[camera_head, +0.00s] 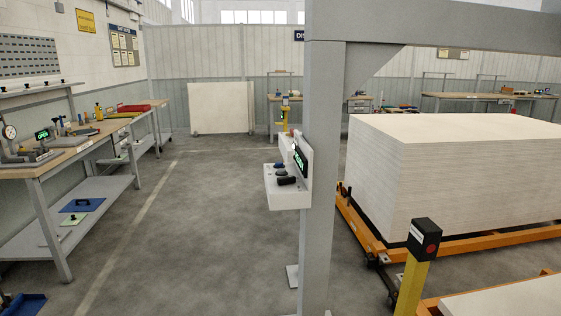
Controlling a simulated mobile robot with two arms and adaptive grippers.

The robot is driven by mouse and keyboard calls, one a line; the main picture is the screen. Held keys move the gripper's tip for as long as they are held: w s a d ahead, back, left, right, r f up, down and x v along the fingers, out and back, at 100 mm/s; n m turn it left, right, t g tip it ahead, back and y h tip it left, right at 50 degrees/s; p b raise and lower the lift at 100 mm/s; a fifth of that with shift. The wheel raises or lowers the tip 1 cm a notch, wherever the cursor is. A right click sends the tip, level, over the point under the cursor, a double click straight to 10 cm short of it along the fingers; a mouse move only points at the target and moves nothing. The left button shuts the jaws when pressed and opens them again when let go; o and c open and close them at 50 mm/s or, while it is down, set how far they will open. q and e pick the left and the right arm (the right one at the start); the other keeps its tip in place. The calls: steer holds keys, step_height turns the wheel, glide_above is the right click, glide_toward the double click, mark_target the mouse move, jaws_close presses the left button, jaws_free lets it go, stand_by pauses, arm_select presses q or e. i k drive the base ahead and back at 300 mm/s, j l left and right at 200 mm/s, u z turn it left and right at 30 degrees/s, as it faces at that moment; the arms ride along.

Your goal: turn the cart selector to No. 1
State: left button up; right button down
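A light grey control box (289,198) is fixed to the near gantry post (321,180). It has dark knobs or handles (285,180) on its top and a small green lit display (299,160). I see it from the side, so no selector labels or positions can be read. An orange cart (365,225) carries a tall stack of white sheets (450,180) to the right of the post. A second orange cart (432,306) with a pale sheet (505,300) is partly in view at the bottom right. Neither of my grippers is in view.
A yellow post (411,285) with a black, red-buttoned box (424,239) stands in front of the carts. Workbenches (75,160) with tools line the left wall. A white panel (221,108) stands at the back. The grey floor (190,230) between benches and gantry is clear.

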mark_target(290, 179)
steer(key=i+j, duration=0.25)
steer(key=i+j+z, duration=0.15)
steer(key=j, duration=0.2)
steer(key=i+j, duration=0.3)
steer(key=i+j+z, duration=0.15)
steer(key=j, duration=0.25)
steer(key=i+j, duration=0.25)
steer(key=i+j+z, duration=0.1)
steer(key=j, duration=0.35)
steer(key=i+j+z, duration=0.1)
steer(key=i+j, duration=0.2)
steer(key=k+j, duration=0.05)
steer(key=j, duration=0.05)
